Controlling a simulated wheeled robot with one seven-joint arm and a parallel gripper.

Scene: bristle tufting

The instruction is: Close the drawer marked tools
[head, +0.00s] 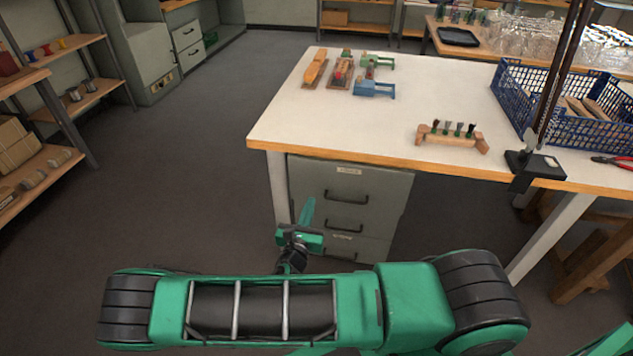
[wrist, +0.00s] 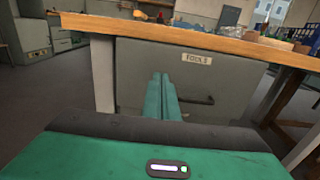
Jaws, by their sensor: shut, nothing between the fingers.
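The drawer marked tools (wrist: 215,85) is the top drawer of a grey cabinet under the workbench. Its paper label (wrist: 197,58) reads "TOOLS" in the wrist view. It also shows in the head view (head: 318,180), with a dark handle (head: 346,196) on its front. In the head view I cannot tell how far it stands out from the drawers below. My gripper (head: 307,205) is in front of the cabinet's left part. In the wrist view its two green fingers (wrist: 161,78) are together and empty, pointing at the drawer front left of the handle. I cannot tell whether they touch it.
The workbench (head: 300,120) overhangs the cabinet, its wooden front edge above my gripper. On it are clamps (head: 374,88), a brush rack (head: 450,137) and a blue crate (head: 508,95). Shelves (head: 75,95) stand at the left. The floor between is clear.

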